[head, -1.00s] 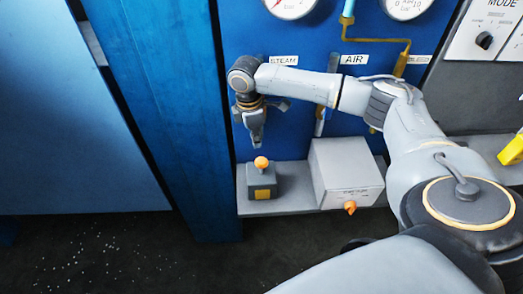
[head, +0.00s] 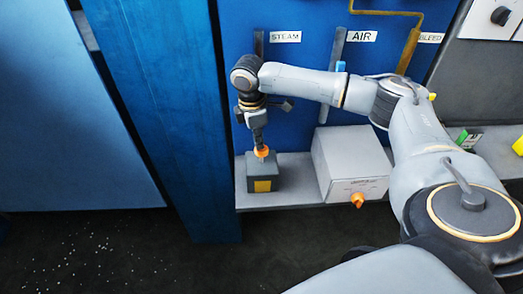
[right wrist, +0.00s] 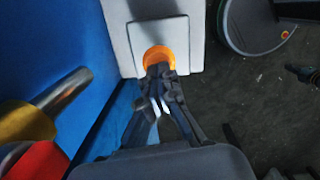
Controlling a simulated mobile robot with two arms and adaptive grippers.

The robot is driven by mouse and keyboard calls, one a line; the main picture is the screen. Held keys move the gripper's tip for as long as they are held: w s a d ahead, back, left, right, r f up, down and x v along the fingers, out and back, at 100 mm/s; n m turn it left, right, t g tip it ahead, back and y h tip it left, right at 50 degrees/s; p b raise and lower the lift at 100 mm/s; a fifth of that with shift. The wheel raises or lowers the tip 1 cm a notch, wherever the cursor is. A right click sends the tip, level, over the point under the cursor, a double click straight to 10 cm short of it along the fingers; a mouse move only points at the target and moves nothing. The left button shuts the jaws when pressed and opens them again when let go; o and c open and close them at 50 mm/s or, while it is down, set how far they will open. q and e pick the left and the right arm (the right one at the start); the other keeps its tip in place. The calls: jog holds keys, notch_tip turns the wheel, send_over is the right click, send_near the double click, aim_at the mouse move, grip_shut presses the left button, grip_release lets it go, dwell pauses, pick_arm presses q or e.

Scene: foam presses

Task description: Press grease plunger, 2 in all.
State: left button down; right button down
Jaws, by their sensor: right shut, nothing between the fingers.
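The grease plunger is a dark grey box with a yellow label (head: 263,178) and an orange knob (head: 264,152) on top. It stands on the left end of the grey shelf. My right gripper (head: 260,144) points down with its fingers shut and empty, its tips at the top of the orange knob. In the right wrist view the shut fingertips (right wrist: 157,72) overlap the near edge of the orange knob (right wrist: 158,55) and look to be touching it. How far the knob is pressed in, I cannot tell. My left gripper is not in view.
Blue panels with STEAM, AIR and BLEED handles rise behind. A blue column (head: 175,120) stands close on the left.

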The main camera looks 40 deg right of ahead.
aim_at(258, 152)
jog(key=shift+s+f+b, duration=0.1)
jog(key=shift+f+b, duration=0.4)
jog(key=shift+f, duration=1.9)
jog(key=shift+a, duration=0.1)
jog(key=a+p, duration=0.1)
jog(key=a+r+p, duration=0.1)
jog(key=p, duration=0.1)
jog(key=shift+w+a+r, duration=0.15)
jog(key=shift+w+r, duration=0.05)
jog(key=shift+w, duration=0.2)
jog(key=shift+w+a+f, duration=0.15)
jog(key=shift+a, duration=0.1)
jog(key=shift+w, duration=0.1)
jog(key=shift+d+r, duration=0.1)
jog(key=shift+r, duration=0.15)
notch_tip(258, 152, up, 11)
jog(key=a, duration=0.1)
jog(key=shift+w+a+r, duration=0.15)
jog(key=shift+w+a, duration=0.05)
jog(key=shift+w, duration=0.05)
